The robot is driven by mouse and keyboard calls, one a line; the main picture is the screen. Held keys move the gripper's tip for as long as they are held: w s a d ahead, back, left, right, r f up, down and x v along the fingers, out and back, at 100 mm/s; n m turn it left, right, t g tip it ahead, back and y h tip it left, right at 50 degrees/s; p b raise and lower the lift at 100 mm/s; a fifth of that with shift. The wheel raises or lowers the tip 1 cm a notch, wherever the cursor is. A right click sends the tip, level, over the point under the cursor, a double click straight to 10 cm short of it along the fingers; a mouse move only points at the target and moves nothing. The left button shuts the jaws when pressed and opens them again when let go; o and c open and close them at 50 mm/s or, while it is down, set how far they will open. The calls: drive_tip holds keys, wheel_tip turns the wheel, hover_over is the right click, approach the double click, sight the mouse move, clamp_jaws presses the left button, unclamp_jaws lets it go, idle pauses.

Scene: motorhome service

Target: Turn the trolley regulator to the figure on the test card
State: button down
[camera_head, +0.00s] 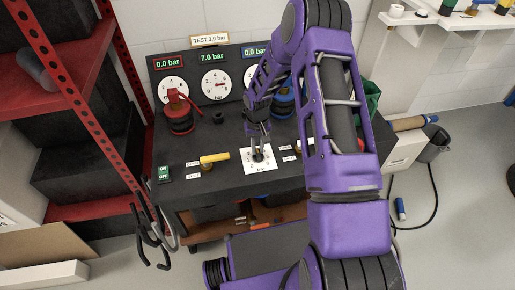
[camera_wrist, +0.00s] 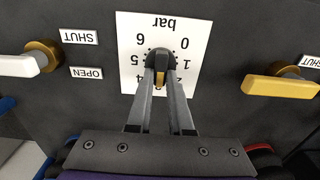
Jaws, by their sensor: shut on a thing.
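The test card (camera_head: 209,40) above the gauges reads "TEST 3.0 bar". The regulator knob (camera_wrist: 158,61) is small and dark, set on a white dial plate (camera_wrist: 191,30) marked 0 to 6 bar; the plate is also on the trolley's sloping front in the head view (camera_head: 248,164). My gripper (camera_wrist: 160,60) has its two fingers shut on the knob, one on each side. The plate appears upside down in the wrist view. A yellow mark between the fingers lies toward where 3 would be; the fingers hide that figure, so I cannot read the setting exactly.
The trolley's (camera_head: 225,185) displays read 0.0 bar, 7.0 bar and 0.0 bar. A yellow-handled valve (camera_head: 214,159) is left of the dial; another valve (camera_wrist: 40,58) is on its other side. A red rack (camera_head: 100,110) stands left. My arm hides the trolley's right part.

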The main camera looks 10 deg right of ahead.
sight(258, 150)
drive_tip(key=c, duration=0.8)
unclamp_jaws()
wheel_tip(258, 150, up, 18)
drive_tip(key=shift+f+p, duration=0.25)
drive_tip(key=shift+p, duration=0.95)
